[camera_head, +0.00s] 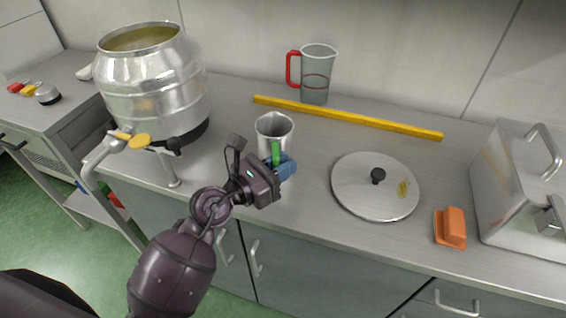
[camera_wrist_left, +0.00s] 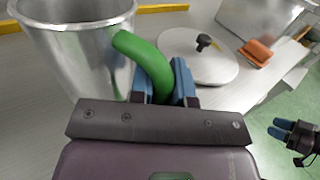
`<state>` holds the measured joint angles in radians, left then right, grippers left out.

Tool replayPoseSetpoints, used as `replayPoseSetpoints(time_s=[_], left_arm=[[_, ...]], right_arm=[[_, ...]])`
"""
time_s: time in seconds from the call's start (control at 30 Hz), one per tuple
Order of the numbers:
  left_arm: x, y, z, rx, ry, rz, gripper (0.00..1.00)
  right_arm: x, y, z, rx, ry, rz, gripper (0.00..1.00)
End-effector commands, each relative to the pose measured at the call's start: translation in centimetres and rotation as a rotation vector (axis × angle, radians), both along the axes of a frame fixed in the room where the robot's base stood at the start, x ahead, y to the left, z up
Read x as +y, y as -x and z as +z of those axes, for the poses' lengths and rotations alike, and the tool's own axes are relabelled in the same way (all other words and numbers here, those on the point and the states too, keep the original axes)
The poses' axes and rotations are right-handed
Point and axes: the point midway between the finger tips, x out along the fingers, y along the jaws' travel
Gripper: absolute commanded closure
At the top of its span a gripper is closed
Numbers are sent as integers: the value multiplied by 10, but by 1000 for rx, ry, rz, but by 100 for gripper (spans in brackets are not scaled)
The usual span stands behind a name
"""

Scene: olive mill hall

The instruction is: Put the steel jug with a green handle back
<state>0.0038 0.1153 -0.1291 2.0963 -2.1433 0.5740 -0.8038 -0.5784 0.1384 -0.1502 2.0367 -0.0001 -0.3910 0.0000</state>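The steel jug with a green handle (camera_head: 274,127) is upright at the middle of the counter in the head view; its base is partly hidden. In the left wrist view the jug (camera_wrist_left: 75,50) fills the upper left, with its green handle toward me. My left gripper (camera_head: 282,165) is at the handle, its blue fingers on either side of it and closed against it. The fingers (camera_wrist_left: 163,88) show the same in the wrist view. I cannot tell whether the jug's base touches the counter. My right gripper (camera_wrist_left: 280,128) shows small at the right of the wrist view, apart from the jug.
A big steel drum (camera_head: 155,85) with a tap stands left. Right are a round lid (camera_head: 350,190), an orange block (camera_head: 451,228) and a steel box (camera_head: 515,190).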

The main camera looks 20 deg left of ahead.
Motion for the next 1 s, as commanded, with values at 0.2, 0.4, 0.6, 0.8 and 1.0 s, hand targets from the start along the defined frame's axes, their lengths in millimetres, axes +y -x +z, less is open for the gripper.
replayPoseSetpoints(time_s=[0.2,0.4,0.6,0.8,1.0], left_arm=[[0,0,1,-1,-1,0,54],[0,0,0,1,-1,0,54],[5,6,-1,3,-3,1,54],[26,36,-2,3,-5,1,54],[47,65,-2,3,-2,1,54]], right_arm=[[-1,0,0,0,2,1,57],[-2,1,0,1,7,5,57],[-3,-1,3,-2,11,9,57],[-3,-3,4,-7,12,12,57],[-2,-3,1,-4,10,11,57]])
